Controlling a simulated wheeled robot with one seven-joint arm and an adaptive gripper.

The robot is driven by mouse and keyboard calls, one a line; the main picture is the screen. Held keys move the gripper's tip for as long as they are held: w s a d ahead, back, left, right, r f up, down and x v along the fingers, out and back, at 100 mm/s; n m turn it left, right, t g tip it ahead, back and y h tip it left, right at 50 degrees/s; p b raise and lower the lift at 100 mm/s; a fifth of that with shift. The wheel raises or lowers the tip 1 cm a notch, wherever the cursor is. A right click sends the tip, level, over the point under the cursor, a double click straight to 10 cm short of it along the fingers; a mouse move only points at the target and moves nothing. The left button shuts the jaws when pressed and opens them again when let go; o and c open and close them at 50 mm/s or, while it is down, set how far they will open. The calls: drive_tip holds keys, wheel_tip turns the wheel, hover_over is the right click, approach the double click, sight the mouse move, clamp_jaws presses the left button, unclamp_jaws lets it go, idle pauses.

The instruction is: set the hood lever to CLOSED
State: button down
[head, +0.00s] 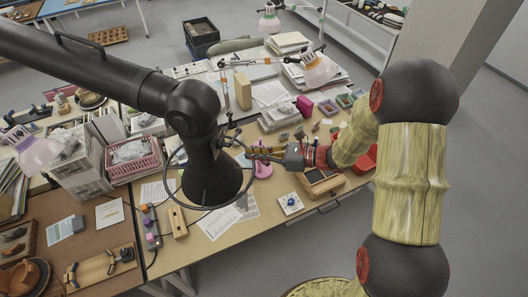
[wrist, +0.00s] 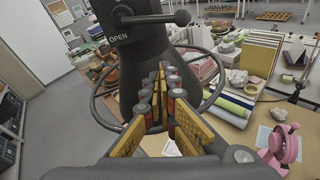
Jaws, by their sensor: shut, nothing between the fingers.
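The black fume hood (head: 212,180) hangs over the table from a thick black arm, with a thin ring around its flared mouth. In the wrist view the hood (wrist: 140,62) is close ahead, with the word OPEN on its collar. The hood lever (wrist: 155,18) is a dark bar with a round knob at its right end, lying about level near the top edge. No CLOSED mark shows. My gripper (head: 250,152) is shut and empty beside the hood's right side. In the wrist view its yellow-padded fingers (wrist: 161,72) are below the lever, apart from it.
The table (head: 185,250) below is crowded with papers, boxes and small pieces. A pink stand (wrist: 284,145) is at lower right in the wrist view. A desk lamp (head: 320,68) stands behind my gripper. A pink basket (head: 135,160) is left of the hood.

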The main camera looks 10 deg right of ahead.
drive_tip(key=x, duration=0.3)
drive_tip(key=shift+w+a+p, duration=0.1)
drive_tip(key=shift+a+p, duration=0.2)
drive_tip(key=r+p, duration=0.1)
drive_tip(key=r, duration=0.1)
drive_tip(key=r+p, duration=0.1)
drive_tip(key=shift+w+d+r, duration=0.2)
drive_tip(key=shift+w+r, duration=0.15)
drive_tip(key=shift+w, duration=0.05)
drive_tip(key=shift+s, duration=0.1)
drive_tip(key=b, duration=0.1)
drive_tip(key=r+n+b, duration=0.1)
drive_tip(key=n+b, duration=0.1)
drive_tip(key=shift+w+d+r+t, duration=0.25)
drive_tip(key=shift+w+r+t, duration=0.1)
drive_tip(key=shift+r+t, duration=0.05)
